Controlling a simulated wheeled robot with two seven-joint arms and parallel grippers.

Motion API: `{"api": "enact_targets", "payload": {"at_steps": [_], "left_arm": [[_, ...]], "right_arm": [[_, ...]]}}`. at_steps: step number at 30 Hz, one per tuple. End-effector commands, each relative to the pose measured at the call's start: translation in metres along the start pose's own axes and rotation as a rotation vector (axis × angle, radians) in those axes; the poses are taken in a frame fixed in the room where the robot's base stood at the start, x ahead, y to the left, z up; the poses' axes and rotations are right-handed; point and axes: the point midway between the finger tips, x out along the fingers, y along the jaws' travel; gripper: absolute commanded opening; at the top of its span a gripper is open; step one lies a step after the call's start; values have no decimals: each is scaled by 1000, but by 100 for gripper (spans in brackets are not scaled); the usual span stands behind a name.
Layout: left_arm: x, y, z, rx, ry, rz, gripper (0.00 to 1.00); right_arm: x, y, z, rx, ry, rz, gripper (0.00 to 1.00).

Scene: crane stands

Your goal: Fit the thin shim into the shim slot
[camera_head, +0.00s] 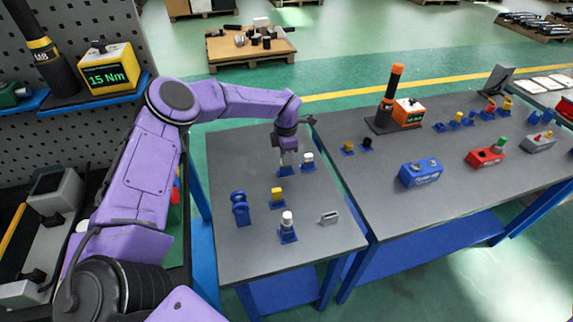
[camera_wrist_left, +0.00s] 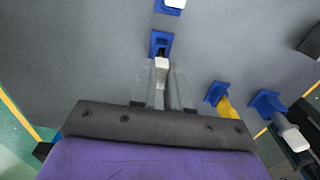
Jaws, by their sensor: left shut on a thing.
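My left gripper (camera_head: 288,165) points down over the near grey table. In the left wrist view its fingers (camera_wrist_left: 161,88) are shut on a narrow pale grey piece (camera_wrist_left: 161,64), which may be the thin shim. The piece's far end is at a small blue stand (camera_wrist_left: 160,40); that stand also shows under the gripper in the head view (camera_head: 287,172). I cannot tell whether the piece touches the stand or sits in it. A small grey block (camera_head: 330,217) with a dark narrow opening lies near the table's front; it may be the shim slot. My right gripper is not in view.
Close by are blue stands with a white part (camera_head: 307,160), a yellow part (camera_head: 277,197) and a white-topped part (camera_head: 288,228). A blue ring-shaped piece (camera_head: 240,208) stands at left. The right table holds a blue box (camera_head: 421,172) and a red box (camera_head: 485,155).

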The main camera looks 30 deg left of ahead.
Motion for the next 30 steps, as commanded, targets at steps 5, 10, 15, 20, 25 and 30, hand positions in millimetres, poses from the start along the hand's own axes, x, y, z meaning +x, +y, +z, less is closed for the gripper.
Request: {"api": "enact_targets", "payload": {"at_steps": [5, 10, 15, 20, 25, 30], "left_arm": [[-15, 1, 0, -2, 1, 2, 0], [-25, 1, 1, -1, 1, 4, 0], [-36, 1, 3, 3, -1, 5, 0], [-46, 0, 4, 4, -2, 4, 0], [-49, 0, 4, 3, -2, 4, 0], [-48, 0, 3, 4, -3, 4, 0]], "right_arm": [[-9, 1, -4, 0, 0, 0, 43], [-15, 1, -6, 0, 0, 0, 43], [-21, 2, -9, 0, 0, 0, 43], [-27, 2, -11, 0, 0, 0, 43], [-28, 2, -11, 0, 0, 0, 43], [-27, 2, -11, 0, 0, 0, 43]]}}
